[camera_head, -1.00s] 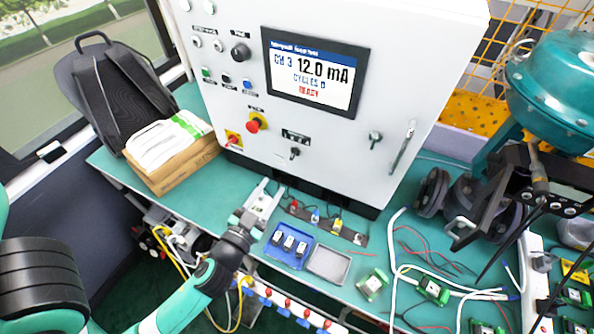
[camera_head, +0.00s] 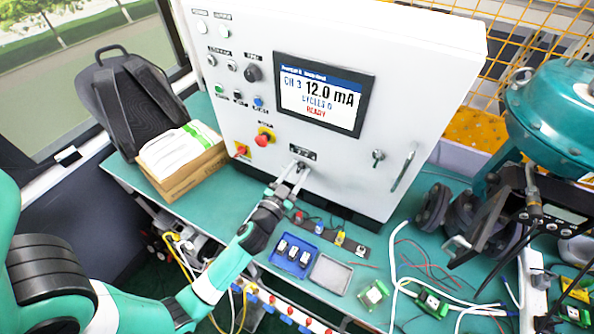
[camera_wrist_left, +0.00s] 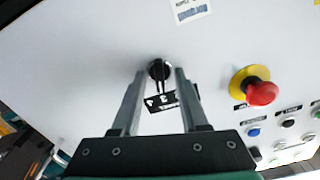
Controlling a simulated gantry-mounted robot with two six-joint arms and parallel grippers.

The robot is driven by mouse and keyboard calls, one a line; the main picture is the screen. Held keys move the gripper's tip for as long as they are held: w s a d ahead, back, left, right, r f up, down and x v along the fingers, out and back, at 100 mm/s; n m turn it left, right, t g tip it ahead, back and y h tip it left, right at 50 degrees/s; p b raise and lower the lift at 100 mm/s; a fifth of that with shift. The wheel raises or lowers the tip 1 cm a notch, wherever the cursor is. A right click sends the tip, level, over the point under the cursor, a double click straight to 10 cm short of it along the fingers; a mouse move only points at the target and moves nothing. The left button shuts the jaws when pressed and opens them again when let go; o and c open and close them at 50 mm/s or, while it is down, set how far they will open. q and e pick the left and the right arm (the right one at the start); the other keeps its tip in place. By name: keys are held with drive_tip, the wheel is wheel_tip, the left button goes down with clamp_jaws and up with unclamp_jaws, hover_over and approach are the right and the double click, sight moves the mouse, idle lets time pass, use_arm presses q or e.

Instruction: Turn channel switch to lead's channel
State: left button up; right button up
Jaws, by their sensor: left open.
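The channel switch (camera_wrist_left: 159,70) is a small dark knob on the white cabinet front, with a dark label (camera_wrist_left: 166,101) carrying partly hidden numbers beside it. My left gripper (camera_wrist_left: 160,75) is open, with one finger on each side of the switch; I cannot tell whether they touch it. In the head view my left gripper (camera_head: 299,168) is at the switch, mostly hiding it. The display (camera_head: 322,93) reads CH 3, 12.0 mA, CYCLES 0, READY. A dark strip (camera_head: 329,232) on the bench holds several coloured connectors; I cannot tell which one has the lead.
A red emergency button (camera_wrist_left: 262,93) on a yellow plate is beside the gripper. A key lock (camera_head: 378,156) and a door handle (camera_head: 404,171) are farther right. A blue tray (camera_head: 292,254), a grey tray (camera_head: 330,272) and loose cables lie on the bench. A teal actuator (camera_head: 560,105) stands right.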

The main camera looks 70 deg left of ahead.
use_arm(q)
drive_tip(key=shift+c, duration=0.3)
clamp_jaws()
drive_tip(key=shift+m, duration=3)
drive_tip(key=shift+o, duration=0.3)
unclamp_jaws()
